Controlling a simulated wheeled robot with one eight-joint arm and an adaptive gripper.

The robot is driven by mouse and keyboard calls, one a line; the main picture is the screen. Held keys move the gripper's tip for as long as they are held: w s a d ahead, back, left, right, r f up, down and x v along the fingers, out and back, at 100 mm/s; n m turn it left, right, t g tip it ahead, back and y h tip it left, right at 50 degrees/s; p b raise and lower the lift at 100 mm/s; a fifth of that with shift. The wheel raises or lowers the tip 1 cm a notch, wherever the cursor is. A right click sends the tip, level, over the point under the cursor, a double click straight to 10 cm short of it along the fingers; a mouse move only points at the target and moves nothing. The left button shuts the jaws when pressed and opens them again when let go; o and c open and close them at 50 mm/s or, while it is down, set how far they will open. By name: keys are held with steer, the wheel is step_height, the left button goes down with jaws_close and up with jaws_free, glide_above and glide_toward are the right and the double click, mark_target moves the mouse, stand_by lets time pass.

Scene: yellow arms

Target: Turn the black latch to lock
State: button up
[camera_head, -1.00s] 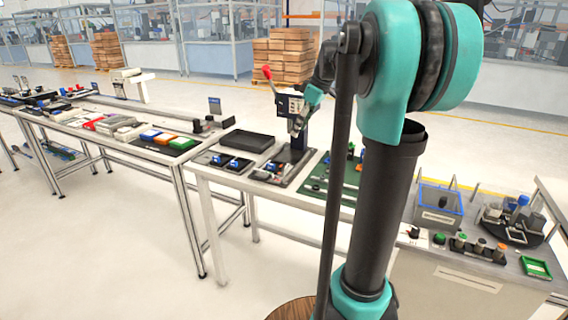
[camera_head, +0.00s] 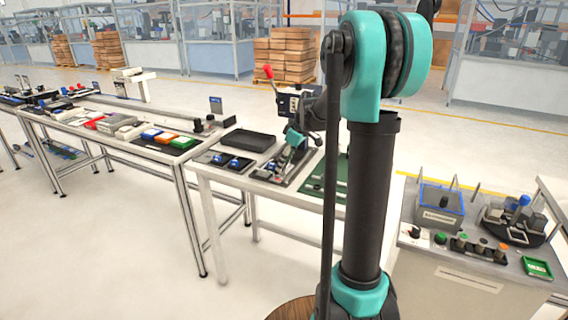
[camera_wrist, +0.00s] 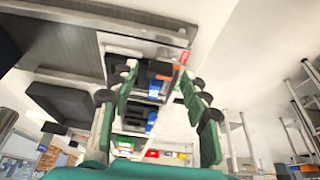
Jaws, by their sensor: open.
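My gripper (camera_head: 279,165) is low over the near table's fixture plate (camera_head: 297,180) in the head view. In the wrist view its green-padded fingers (camera_wrist: 157,84) stand apart with nothing held between them. A dark fixture with a blue part (camera_wrist: 154,90) shows in the gap beyond the fingertips. I cannot tell the black latch apart from the other small dark parts there, nor whether it is turned. In the head view my gripper partly hides the fixture plate.
A black case (camera_head: 248,140) and a dark plate with blue-topped parts (camera_head: 219,158) lie to the left. A red-handled fixture (camera_head: 269,72) rises behind my gripper. A green board (camera_head: 341,185) lies to the right. Open floor separates the tables from the cages.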

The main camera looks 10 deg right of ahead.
steer(key=shift+w+f, duration=0.1)
steer(key=shift+f, duration=0.2)
jaws_close()
